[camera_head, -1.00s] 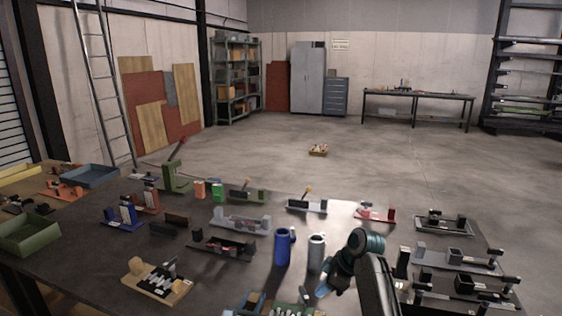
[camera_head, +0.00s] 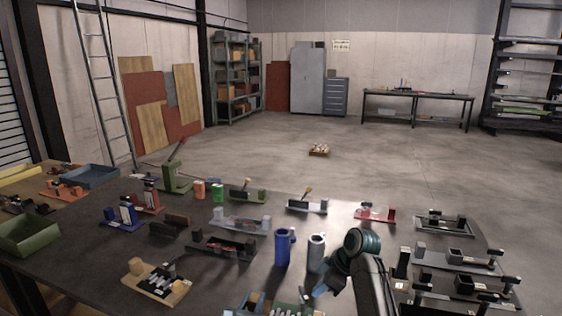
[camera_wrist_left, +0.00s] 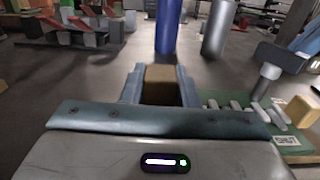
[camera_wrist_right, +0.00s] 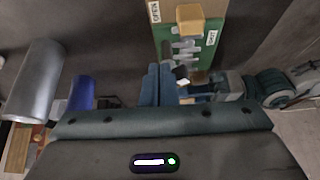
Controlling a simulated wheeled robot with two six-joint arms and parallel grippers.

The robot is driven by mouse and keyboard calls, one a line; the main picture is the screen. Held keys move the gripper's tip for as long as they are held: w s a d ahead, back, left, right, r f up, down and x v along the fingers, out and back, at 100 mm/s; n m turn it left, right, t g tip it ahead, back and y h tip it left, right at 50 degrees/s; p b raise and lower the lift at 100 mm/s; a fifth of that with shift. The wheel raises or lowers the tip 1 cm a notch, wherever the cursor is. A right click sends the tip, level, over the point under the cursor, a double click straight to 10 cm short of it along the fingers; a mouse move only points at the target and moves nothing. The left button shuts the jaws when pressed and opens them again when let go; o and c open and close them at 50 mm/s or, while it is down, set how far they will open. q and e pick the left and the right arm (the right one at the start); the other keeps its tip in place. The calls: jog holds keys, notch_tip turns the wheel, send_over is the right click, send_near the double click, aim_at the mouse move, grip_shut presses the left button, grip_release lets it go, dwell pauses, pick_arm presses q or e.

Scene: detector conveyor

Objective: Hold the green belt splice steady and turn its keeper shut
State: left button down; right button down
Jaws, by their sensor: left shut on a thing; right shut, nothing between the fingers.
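The green belt splice (camera_wrist_right: 207,52) is a green board with a row of silver links, a tan end block (camera_wrist_right: 190,20) and OPEN (camera_wrist_right: 154,12) and SHUT (camera_wrist_right: 211,37) labels. It lies at the front table edge, partly cut off in the head view (camera_head: 287,306). My left gripper (camera_wrist_left: 160,88) is shut on the splice's other block (camera_wrist_left: 160,78). My right gripper (camera_wrist_right: 158,78) is shut and empty, its tips beside a small dark piece with a white end (camera_wrist_right: 182,76), perhaps the keeper. In the head view my right gripper (camera_head: 318,292) is over the splice's right side. Whether it touches the keeper cannot be told.
A blue cylinder (camera_head: 282,247) and a grey cylinder (camera_head: 316,252) stand just behind the splice. A tan board with dark parts (camera_head: 155,285) lies left. Several grey fixtures (camera_head: 455,258) crowd the right side.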

jog(key=shift+s, duration=0.45)
jog(key=shift+s+a, duration=0.2)
jog(key=shift+s, duration=0.1)
jog(key=shift+s+a, duration=0.1)
dwell(0.3)
jog(key=shift+s+d, duration=0.1)
jog(key=shift+d, duration=0.1)
jog(key=shift+s+d, duration=0.1)
jog(key=shift+d, duration=0.1)
notch_tip(320, 180, up, 6)
dwell(0.7)
jog(key=shift+w+d+f, duration=0.15)
jog(key=shift+w+f, duration=0.2)
jog(key=shift+f, duration=0.65)
jog(key=shift+w+d+f, duration=0.2)
jog(key=shift+w+f, duration=0.15)
jog(key=shift+f, duration=0.7)
jog(key=shift+w+d+f, duration=0.15)
jog(key=shift+w+f, duration=0.2)
jog(key=shift+f, duration=0.65)
